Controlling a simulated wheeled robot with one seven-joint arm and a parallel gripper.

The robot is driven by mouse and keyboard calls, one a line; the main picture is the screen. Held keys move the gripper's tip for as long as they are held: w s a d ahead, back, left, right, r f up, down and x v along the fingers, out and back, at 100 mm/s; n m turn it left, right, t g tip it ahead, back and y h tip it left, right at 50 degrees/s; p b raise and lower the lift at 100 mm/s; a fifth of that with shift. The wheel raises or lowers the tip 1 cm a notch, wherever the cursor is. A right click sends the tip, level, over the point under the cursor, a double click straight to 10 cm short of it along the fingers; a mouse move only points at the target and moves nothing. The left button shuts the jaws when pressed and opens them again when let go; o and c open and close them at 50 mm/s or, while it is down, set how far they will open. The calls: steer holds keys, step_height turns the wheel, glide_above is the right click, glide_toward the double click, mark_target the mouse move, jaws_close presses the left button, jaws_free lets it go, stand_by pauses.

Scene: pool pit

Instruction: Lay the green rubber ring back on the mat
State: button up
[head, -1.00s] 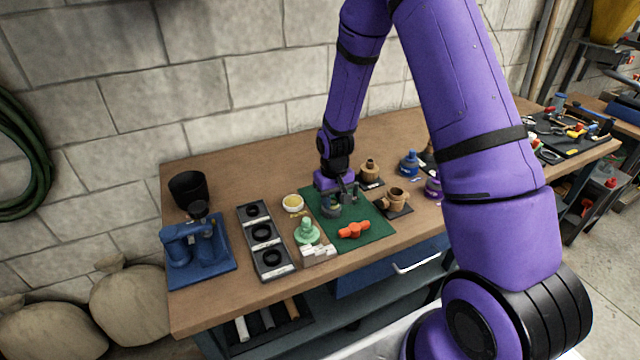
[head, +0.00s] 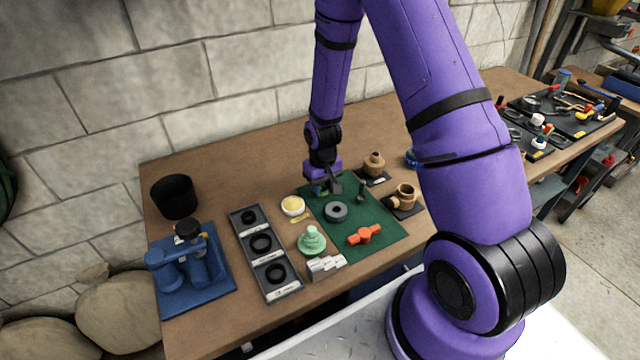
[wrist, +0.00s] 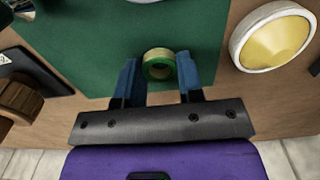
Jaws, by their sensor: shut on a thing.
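The green rubber ring (wrist: 158,65) shows in the wrist view between the two blue fingers of my gripper (wrist: 159,78), which is shut on it. The ring has a pale yellowish outer side and a green top. Behind it lies the green mat (wrist: 80,35), close to the mat's edge. In the head view my gripper (head: 324,189) is over the back left part of the mat (head: 385,228), and the ring is mostly hidden there. I cannot tell whether the ring touches the mat.
A grey ring (head: 336,212), an orange handle (head: 364,235) and a dark upright part (head: 361,191) are on the mat. A bowl with yellow content (head: 293,206) and a pale green stepped part (head: 312,240) stand left of it. Brown fittings (head: 405,196) stand right.

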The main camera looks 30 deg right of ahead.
steer(key=o, duration=0.8)
steer(key=shift+f, duration=0.1)
steer(key=shift+o, duration=0.2)
steer(key=s+a+r+t, duration=0.1)
steer(key=s+r, duration=0.2)
steer(key=r, duration=0.8)
steer(key=s+r+t, duration=0.1)
steer(key=s+r, duration=0.2)
steer(key=r, duration=0.8)
steer(key=s+a+r+t, duration=0.1)
steer(key=s+r, duration=0.2)
steer(key=r, duration=0.8)
steer(key=s+r+t, duration=0.1)
steer(key=s+r, duration=0.4)
steer(key=s, duration=0.3)
steer(key=s+r+t, duration=0.1)
steer(key=s+r, duration=0.4)
steer(key=s, duration=0.4)
steer(key=shift+a, duration=0.4)
